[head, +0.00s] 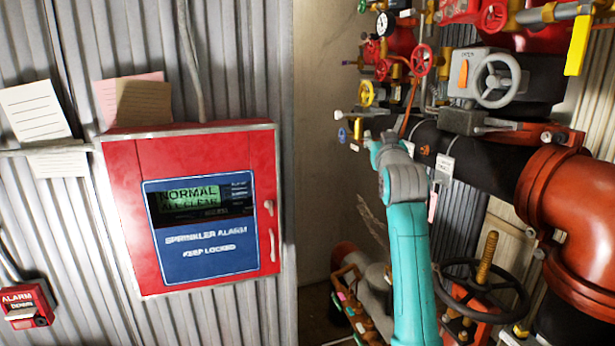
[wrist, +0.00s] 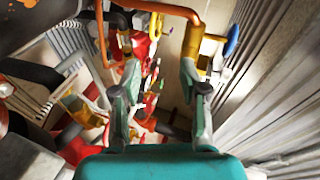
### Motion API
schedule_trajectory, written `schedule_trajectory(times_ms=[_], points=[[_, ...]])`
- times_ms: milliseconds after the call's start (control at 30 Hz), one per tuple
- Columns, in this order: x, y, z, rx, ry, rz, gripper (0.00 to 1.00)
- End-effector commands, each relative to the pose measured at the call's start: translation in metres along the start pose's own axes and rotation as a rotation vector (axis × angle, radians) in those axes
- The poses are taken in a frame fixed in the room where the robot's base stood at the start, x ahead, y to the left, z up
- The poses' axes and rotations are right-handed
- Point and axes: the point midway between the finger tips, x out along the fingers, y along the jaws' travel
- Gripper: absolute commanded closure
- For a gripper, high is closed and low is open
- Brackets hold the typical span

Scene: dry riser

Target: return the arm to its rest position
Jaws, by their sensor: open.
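My arm shows in the head view as a teal and grey limb rising from the bottom, right of centre, toward the pipework. In the head view its far end is close to the valves and my gripper is hard to make out there. In the wrist view my gripper (wrist: 160,78) is open, with its two fingers apart and nothing held between them. A copper pipe (wrist: 160,7) and a brass fitting (wrist: 192,40) show just beyond the fingertips. I cannot tell whether the fingers touch them.
A red sprinkler alarm box (head: 122,215) reading "NORMAL ALL CLEAR" is on the corrugated wall at left. Right of my arm are a grey valve wheel (head: 497,80), a black handwheel (head: 482,290) and a big red pipe (head: 560,200). A blue handwheel (wrist: 232,39) is near my gripper.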

Motion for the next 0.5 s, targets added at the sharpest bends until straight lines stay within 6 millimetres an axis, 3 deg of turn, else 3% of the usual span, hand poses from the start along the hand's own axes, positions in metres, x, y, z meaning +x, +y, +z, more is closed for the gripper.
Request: schedule_trajectory(times_ms=[33, 100, 267, 500], points=[[-0.008, -0.002, 0.029, 0.0, -0.014, -0.002, 0.56], [-0.019, -0.004, 0.063, 0.0, -0.026, -0.006, 0.56], [-0.051, -0.008, 0.135, 0.0, -0.052, -0.013, 0.56], [-0.113, -0.012, 0.232, 0.002, -0.09, -0.022, 0.56]])
